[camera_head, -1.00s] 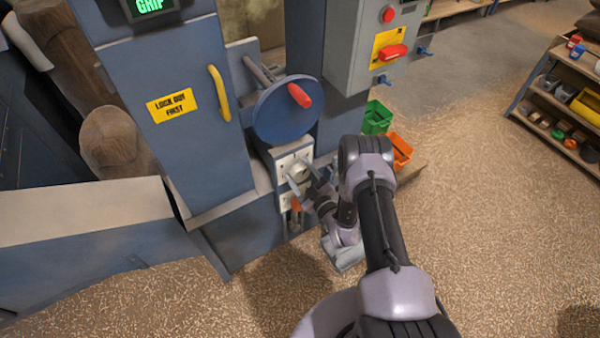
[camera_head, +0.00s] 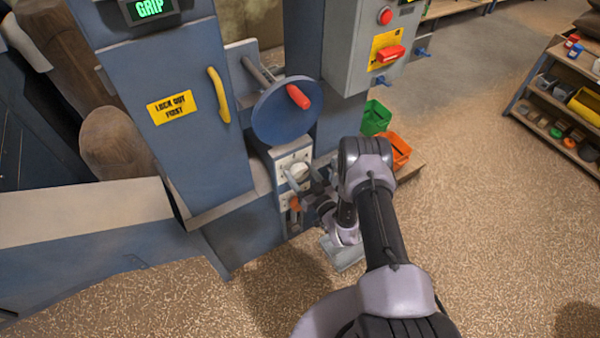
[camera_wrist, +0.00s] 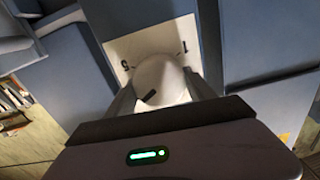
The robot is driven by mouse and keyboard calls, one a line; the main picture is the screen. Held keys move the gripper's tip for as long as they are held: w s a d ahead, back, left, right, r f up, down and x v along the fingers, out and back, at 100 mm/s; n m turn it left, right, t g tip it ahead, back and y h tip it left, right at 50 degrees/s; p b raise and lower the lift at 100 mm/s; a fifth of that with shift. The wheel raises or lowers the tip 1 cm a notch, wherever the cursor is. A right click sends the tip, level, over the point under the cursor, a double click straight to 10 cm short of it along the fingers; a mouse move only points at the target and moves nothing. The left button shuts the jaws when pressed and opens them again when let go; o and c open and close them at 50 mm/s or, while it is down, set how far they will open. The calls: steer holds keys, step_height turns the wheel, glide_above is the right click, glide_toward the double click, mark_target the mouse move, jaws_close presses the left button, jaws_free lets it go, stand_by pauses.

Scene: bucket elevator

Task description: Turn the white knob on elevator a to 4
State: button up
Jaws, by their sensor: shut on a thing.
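The white knob (camera_head: 297,173) sits on a pale dial plate (camera_head: 284,164) low on the blue elevator housing, below the blue handwheel. In the wrist view the white knob (camera_wrist: 162,76) stands between the two dark fingers of my gripper (camera_wrist: 161,84), which is shut on it. A short black mark shows on the knob, toward the lower left. The dial plate (camera_wrist: 135,44) shows a 1 at the upper right of the knob and what looks like a 5 at its left. Other numbers are hidden. In the head view my gripper (camera_head: 304,182) reaches the knob from the right.
The blue handwheel (camera_head: 285,112) with its red grip is just above. An orange-red part (camera_head: 295,203) sits close below the knob. A grey control box (camera_head: 368,50), a green bin (camera_head: 376,118) and an orange bin (camera_head: 398,150) stand to the right.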

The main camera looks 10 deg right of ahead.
steer(key=shift+f, duration=0.1)
stand_by(0.3)
steer(key=o, duration=1.4)
steer(key=shift+c, duration=0.2)
steer(key=p+v, duration=0.4)
steer(key=v, duration=1.3)
steer(key=shift+s, duration=0.25)
